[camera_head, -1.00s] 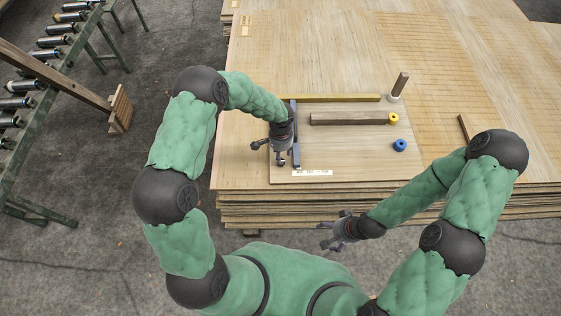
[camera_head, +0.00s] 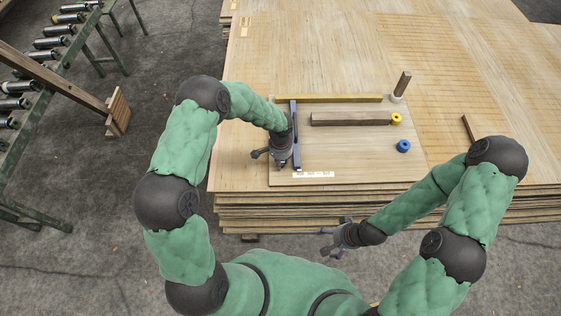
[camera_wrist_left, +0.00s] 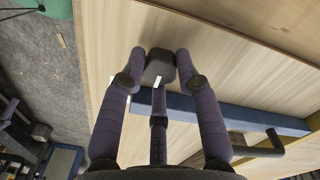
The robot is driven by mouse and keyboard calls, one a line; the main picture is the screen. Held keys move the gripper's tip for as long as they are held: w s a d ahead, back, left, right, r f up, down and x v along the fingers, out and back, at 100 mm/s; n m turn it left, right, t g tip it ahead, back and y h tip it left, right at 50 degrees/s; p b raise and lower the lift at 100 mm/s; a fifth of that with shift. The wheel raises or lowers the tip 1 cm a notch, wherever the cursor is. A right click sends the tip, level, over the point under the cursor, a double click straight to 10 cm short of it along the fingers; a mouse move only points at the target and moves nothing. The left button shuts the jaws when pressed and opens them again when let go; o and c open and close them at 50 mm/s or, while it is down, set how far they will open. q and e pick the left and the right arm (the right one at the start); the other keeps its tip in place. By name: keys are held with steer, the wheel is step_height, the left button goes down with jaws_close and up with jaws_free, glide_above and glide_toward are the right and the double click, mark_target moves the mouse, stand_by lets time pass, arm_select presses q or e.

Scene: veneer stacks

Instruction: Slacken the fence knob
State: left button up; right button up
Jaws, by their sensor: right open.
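The fence knob (camera_wrist_left: 160,66) is dark and blocky, with a small white mark below it, in the left wrist view. My left gripper (camera_wrist_left: 160,60) has a finger on each side of the knob and appears shut on it; the third finger is below. The blue fence bar (camera_wrist_left: 265,121) runs right from beside the fingers. In the head view the fence bar (camera_head: 296,150) lies across the left part of the board, and my left gripper (camera_head: 278,163) is at its near end, hiding the knob. My right gripper (camera_head: 333,238) is open and empty, in front of the stack.
A roller conveyor (camera_head: 60,60) stands at left.

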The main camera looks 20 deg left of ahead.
arm_select(q)
steer(key=shift+f+n+b, duration=0.1)
steer(key=shift+n+b, duration=1)
steer(key=shift+n, duration=0.1)
steer(key=shift+n+b, duration=0.3)
steer(key=shift+n, duration=0.2)
steer(key=shift+n+b, duration=1.25)
steer(key=shift+n, duration=0.45)
steer(key=shift+n+b, duration=0.45)
steer(key=shift+n, duration=0.15)
steer(key=shift+n+b, duration=0.7)
steer(key=shift+n, duration=0.4)
